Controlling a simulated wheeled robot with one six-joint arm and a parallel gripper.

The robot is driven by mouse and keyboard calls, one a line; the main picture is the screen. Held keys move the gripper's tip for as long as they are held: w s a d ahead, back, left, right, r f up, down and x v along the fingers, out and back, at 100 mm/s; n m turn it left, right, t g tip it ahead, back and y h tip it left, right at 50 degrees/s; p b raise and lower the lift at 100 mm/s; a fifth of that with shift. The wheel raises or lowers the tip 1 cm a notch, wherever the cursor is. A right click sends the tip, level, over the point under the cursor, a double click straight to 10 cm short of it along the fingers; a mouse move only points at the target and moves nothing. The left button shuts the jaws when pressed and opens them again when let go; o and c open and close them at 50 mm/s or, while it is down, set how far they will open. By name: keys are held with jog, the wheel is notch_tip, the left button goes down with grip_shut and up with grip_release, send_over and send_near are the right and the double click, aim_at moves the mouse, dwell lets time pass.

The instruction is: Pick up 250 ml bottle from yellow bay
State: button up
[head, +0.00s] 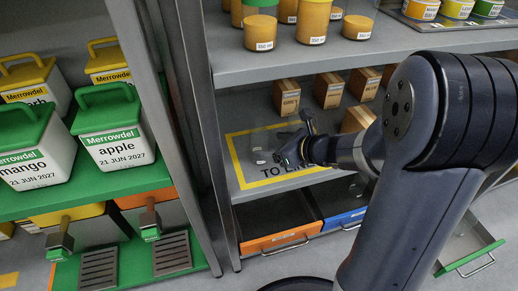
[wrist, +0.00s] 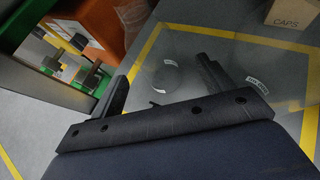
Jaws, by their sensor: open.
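The yellow bay is a yellow outline (head: 238,166) on the grey shelf, with partly hidden lettering starting "TO". Its yellow line also shows in the wrist view (wrist: 145,52). Faint clear bottles with small white labels stand in it. One clear bottle (wrist: 172,76) shows between my fingers in the wrist view. A second, larger-looking one (wrist: 270,70) stands to the right, outside the fingers. In the head view the clear bottles (head: 259,152) are just left of my gripper (head: 284,155). My gripper (wrist: 163,90) is open and empty. The label volumes are too small to read surely.
Several brown cartons (head: 328,90) stand behind the bay; one (head: 357,119) is close to my wrist. A shelf with amber jars (head: 312,22) is above. A grey post (head: 207,150) and green rack with mango and apple tubs (head: 113,140) are left. Orange (head: 278,240) and blue drawers are below.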

aim_at(267, 146)
jog(key=b+x, duration=0.2)
jog(key=x, duration=0.3)
jog(key=shift+s+a, duration=0.1)
jog(key=shift+s, duration=0.1)
jog(key=shift+w+a+f, duration=0.2)
jog(key=shift+w+a, duration=0.1)
jog(key=shift+w, duration=0.05)
jog(key=shift+c, duration=0.6)
jog(key=c, duration=0.9)
jog(key=shift+r, duration=0.1)
jog(key=shift+c, duration=0.2)
